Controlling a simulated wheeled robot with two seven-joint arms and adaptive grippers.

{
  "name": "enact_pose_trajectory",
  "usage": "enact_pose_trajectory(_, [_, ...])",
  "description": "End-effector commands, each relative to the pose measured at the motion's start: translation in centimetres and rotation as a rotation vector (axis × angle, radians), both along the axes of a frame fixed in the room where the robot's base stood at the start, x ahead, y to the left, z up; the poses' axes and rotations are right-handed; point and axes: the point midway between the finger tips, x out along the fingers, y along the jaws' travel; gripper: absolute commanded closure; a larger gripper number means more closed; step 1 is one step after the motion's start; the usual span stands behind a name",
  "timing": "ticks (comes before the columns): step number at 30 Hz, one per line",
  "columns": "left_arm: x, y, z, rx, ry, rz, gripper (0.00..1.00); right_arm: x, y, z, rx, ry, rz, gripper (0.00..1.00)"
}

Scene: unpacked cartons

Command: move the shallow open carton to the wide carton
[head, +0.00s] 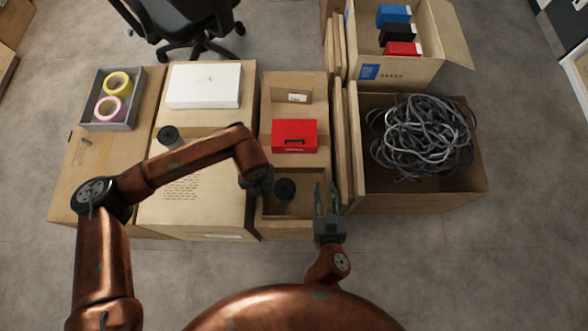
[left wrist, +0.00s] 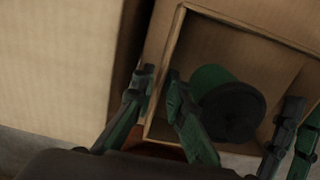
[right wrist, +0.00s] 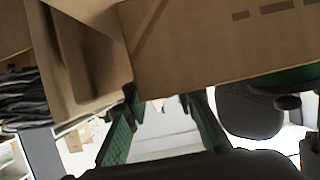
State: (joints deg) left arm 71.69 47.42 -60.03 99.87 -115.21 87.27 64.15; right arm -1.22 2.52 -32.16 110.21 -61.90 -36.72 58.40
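The shallow open carton (head: 264,207) stands at the front of the middle row, with a dark cylinder (head: 285,189) inside. My left gripper (head: 258,186) is at its left wall; in the left wrist view its fingers (left wrist: 160,78) stand apart on either side of that wall, with gaps showing. My right gripper (head: 327,197) is open at the carton's right side, fingers apart; whether the right wall lies between them is unclear. A wide open carton (head: 420,204) at the right holds coiled grey cable. Another broad, closed carton (head: 205,205) stands at the left.
A red box (head: 294,136) sits behind the shallow carton. Upright cardboard panels (head: 343,150) stand between it and the cable carton. A white box (head: 204,85) and a grey tray with tape rolls (head: 125,123) lie on the left cartons. The front floor is clear.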

Motion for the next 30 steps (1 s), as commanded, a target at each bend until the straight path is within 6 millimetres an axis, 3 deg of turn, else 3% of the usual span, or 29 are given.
enact_pose_trajectory(7, [0.00, -0.02, 0.04, 0.000, 0.000, 0.000, 1.00, -0.03, -0.01, 0.01, 0.000, 0.000, 0.000, 0.89])
enact_pose_trajectory(12, [0.01, -0.02, 0.05, 0.000, 0.000, 0.000, 1.00, -0.02, -0.01, 0.02, 0.000, 0.000, 0.000, 1.00])
enact_pose_trajectory(30, [0.05, -0.02, 0.12, -0.001, -0.001, 0.000, 1.00, 0.00, -0.03, 0.11, 0.000, -0.002, 0.000, 1.00])
